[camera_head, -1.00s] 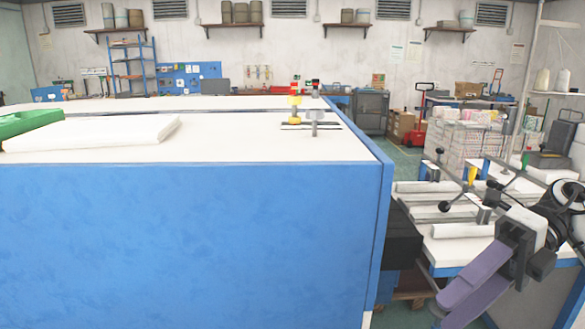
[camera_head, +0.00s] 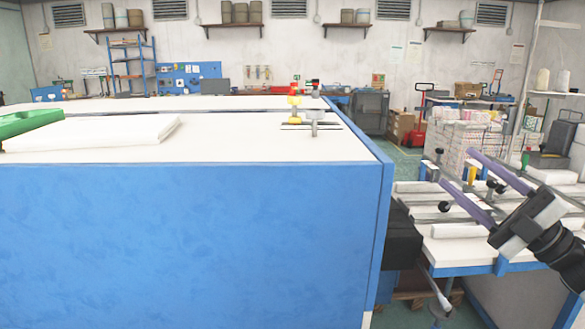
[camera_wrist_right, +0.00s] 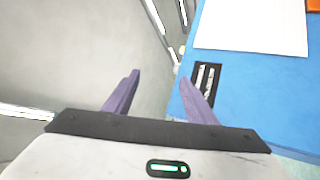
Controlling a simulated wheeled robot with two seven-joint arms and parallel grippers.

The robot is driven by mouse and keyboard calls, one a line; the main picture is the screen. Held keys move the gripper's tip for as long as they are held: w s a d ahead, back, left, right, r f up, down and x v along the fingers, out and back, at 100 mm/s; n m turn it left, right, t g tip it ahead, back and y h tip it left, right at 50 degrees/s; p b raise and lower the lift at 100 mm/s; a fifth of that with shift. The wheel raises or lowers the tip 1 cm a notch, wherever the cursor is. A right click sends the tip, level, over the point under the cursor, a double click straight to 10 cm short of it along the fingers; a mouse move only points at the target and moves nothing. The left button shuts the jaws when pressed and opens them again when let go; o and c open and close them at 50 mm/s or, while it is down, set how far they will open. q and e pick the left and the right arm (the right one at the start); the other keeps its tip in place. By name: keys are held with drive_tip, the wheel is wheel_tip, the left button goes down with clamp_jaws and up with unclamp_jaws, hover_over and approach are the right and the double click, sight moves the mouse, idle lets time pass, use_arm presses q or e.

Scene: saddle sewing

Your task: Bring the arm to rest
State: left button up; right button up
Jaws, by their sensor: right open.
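My right gripper (camera_head: 455,180) is at the right of the head view, above the white side bench with rails and clamps. Its two purple fingers are spread apart and point up and to the left, with nothing between them. In the right wrist view the gripper (camera_wrist_right: 160,85) also shows open and empty, with its purple fingers well apart. My left gripper is not in view.
A large blue cabinet (camera_head: 190,245) with a white top fills the left and middle. A white slab (camera_head: 95,133) and a green tray (camera_head: 28,122) lie on it. The white side bench (camera_head: 455,250) stands under my right gripper. Stacked packages (camera_head: 470,140) stand behind.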

drive_tip(key=w+d+m+t+h, duration=0.6)
drive_tip(key=d+m+h, duration=0.3)
drive_tip(key=m+h, duration=0.1)
drive_tip(key=w+d+f+m+g+h, duration=0.2)
drive_tip(key=d+f+m+g+h, duration=0.4)
drive_tip(key=d+f+m+h, duration=0.7)
drive_tip(key=s+a+f+n+g+y, duration=0.1)
drive_tip(key=s+a+f+y, duration=0.1)
drive_tip(key=s+a+f, duration=0.6)
drive_tip(key=s+a+f+g+y, duration=0.15)
drive_tip(key=a+f, duration=0.35)
drive_tip(key=f, duration=0.6)
drive_tip(key=s+a+f+n+g+y, duration=0.1)
drive_tip(key=s+a+f+y, duration=0.25)
drive_tip(key=a+f, duration=0.5)
drive_tip(key=s+a+f+g, duration=0.1)
drive_tip(key=s+a+f, duration=0.3)
drive_tip(key=s, duration=0.5)
drive_tip(key=s+a+f+m+g+y, duration=0.1)
drive_tip(key=s+a+f, duration=0.3)
drive_tip(key=s, duration=0.5)
drive_tip(key=s+a+f+m+g, duration=0.1)
drive_tip(key=s+a+f, duration=0.4)
drive_tip(key=s, duration=0.5)
drive_tip(key=a+g, duration=0.1)
drive_tip(key=a, duration=0.1)
drive_tip(key=shift+a+y, duration=0.3)
drive_tip(key=shift+a, duration=0.05)
